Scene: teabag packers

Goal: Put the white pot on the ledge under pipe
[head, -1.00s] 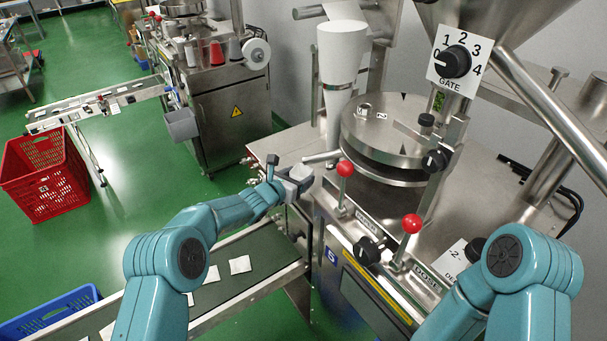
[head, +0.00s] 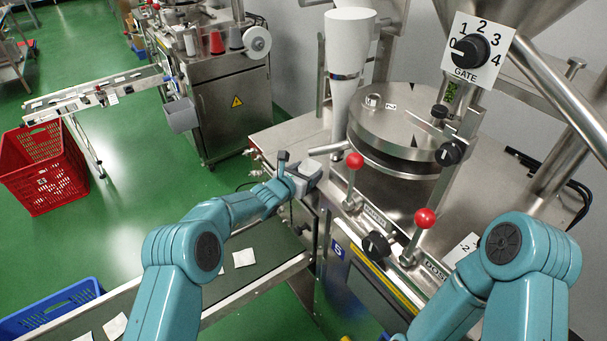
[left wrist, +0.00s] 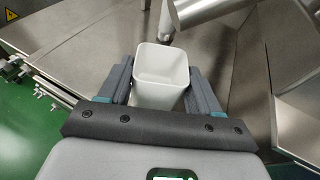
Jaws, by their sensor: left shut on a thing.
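The white pot (left wrist: 162,64) is an empty square cup, upright and open at the top. My left gripper (left wrist: 158,78) is shut on it, with one grey finger on each side. In the head view the pot (head: 311,168) is small and partly hidden by the left gripper (head: 298,176). It is at the front-left edge of the machine, just below the end of a short steel pipe (head: 325,149) in the picture. The flat steel ledge (head: 280,140) lies behind it. I cannot tell whether the pot touches the ledge. My right gripper is out of view.
Two red-knobbed levers (head: 353,160) stand just right of the pot. A white cone (head: 349,45) and a round lidded drum (head: 400,120) stand behind. A conveyor (head: 270,267) with white teabags runs below my left arm. A red crate (head: 42,170) is on the floor.

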